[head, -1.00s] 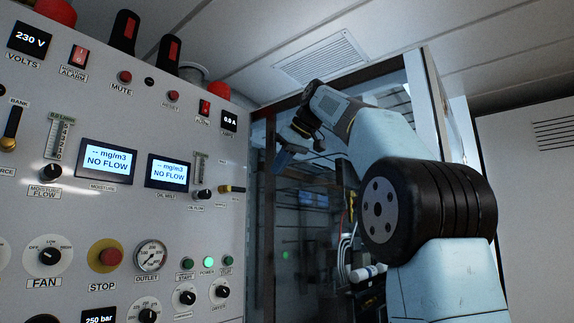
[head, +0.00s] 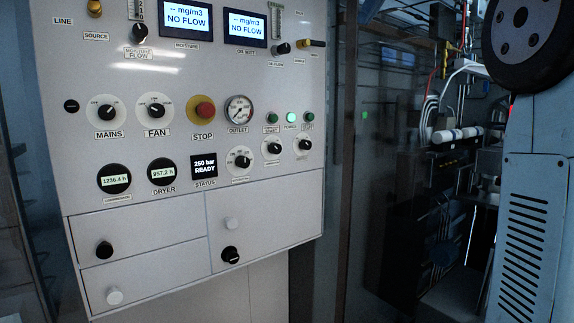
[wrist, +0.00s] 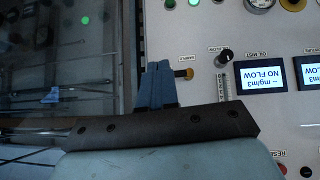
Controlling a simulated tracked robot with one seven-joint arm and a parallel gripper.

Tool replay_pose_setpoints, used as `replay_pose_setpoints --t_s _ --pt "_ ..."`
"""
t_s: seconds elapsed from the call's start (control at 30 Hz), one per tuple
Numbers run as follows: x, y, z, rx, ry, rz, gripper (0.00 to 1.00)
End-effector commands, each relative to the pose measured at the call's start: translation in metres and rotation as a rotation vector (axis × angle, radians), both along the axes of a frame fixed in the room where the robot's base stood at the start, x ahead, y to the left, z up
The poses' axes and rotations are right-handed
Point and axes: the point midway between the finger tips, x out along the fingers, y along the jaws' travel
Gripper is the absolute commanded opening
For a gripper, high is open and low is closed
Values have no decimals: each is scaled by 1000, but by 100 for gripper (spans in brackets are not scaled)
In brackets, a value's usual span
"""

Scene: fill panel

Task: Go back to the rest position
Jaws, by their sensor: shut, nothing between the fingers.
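My gripper (wrist: 159,66) shows in the wrist view, its two blue fingers pressed together with nothing between them. The fingers lie over the edge strip beside the control panel (wrist: 205,40), which appears upside down there. In the head view the gripper is out of frame; only my arm's dark joint and pale blue link show at the right. The control panel (head: 180,75) fills the left and middle of that view.
The panel carries a red stop button (head: 205,110), an outlet gauge (head: 239,110), two NO FLOW screens (head: 186,18) and several black dials. Drawers with knobs (head: 104,250) are below. Right of the panel, a dark glassy bay holds hoses and a white pipe fitting (head: 455,134).

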Motion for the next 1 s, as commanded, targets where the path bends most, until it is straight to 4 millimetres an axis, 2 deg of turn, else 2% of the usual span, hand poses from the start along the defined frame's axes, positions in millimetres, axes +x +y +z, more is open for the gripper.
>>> replay_pose_setpoints --t_s 0.17,0.47,0.77,1.0 --pt "-20 14 -36 2 54 -79 0" --pt "-72 23 -125 1 143 -244 0" --pt "-139 17 -234 -4 208 -391 0" --pt "-202 7 -333 -9 248 -485 0"
